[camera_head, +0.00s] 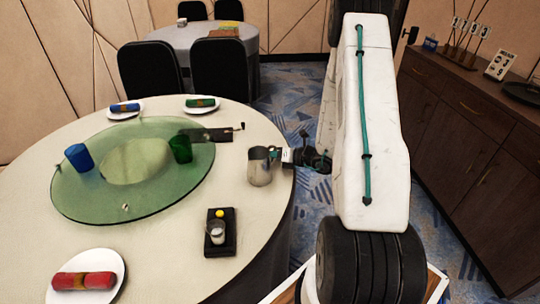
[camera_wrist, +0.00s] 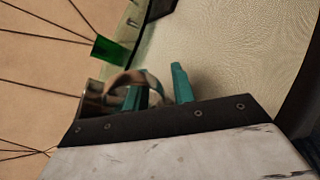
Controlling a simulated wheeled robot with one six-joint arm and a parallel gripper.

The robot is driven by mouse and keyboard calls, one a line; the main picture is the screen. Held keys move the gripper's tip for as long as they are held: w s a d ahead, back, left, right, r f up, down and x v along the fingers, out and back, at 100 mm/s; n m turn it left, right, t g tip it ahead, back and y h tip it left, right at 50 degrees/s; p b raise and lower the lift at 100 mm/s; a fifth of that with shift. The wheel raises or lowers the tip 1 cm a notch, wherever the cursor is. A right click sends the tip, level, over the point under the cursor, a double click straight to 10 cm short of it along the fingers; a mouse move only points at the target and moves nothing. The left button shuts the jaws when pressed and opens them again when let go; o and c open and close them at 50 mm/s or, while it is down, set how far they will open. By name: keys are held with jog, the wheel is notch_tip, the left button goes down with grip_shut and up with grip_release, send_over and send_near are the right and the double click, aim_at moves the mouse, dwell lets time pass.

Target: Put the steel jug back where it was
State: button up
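The steel jug (camera_head: 260,168) is a shiny metal vessel at the right edge of the round table (camera_head: 180,262), and looks upright. Whether its base touches the tabletop is unclear. My gripper (camera_head: 285,156) is at its right, on the handle side. In the wrist view the jug (camera_wrist: 93,97) is at left, with its curved handle (camera_wrist: 148,77) reaching toward my teal fingers (camera_wrist: 160,90). One finger shows inside the handle loop and the other outside it. The fingers stand apart with the handle between them; firm contact is not clear.
A green glass turntable (camera_head: 75,203) holds a blue cup (camera_head: 79,157) and a green cup (camera_head: 181,148). A black tray (camera_head: 220,247) with small items lies in front of the jug. Plates with rolled napkins (camera_head: 84,281) sit around the rim. A sideboard (camera_head: 455,130) stands right.

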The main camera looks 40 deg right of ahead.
jog(key=v, duration=1.1)
jog(key=s+a+r+n+g+y, duration=0.2)
jog(key=a+r+n+g, duration=0.3)
jog(key=a+r+n, duration=0.5)
jog(key=s+a+r+n+g+y, duration=0.1)
jog(key=a+r+n+g+y, duration=0.2)
jog(key=a+r+n+g, duration=0.6)
jog(key=s+a+r+n+h, duration=0.4)
jog(key=s+n, duration=0.4)
jog(key=n, duration=0.2)
jog(key=s+a+r+n+t+h, duration=0.1)
jog(key=s+a+r+n+h, duration=0.3)
jog(key=s+n+h, duration=0.3)
jog(key=shift+s+r+n+t, duration=0.3)
jog(key=shift+s+r+n, duration=0.2)
jog(key=shift+s+n, duration=0.9)
jog(key=shift+w+a+n, duration=0.1)
jog(key=shift+w+n, duration=0.2)
jog(key=shift+w, duration=0.05)
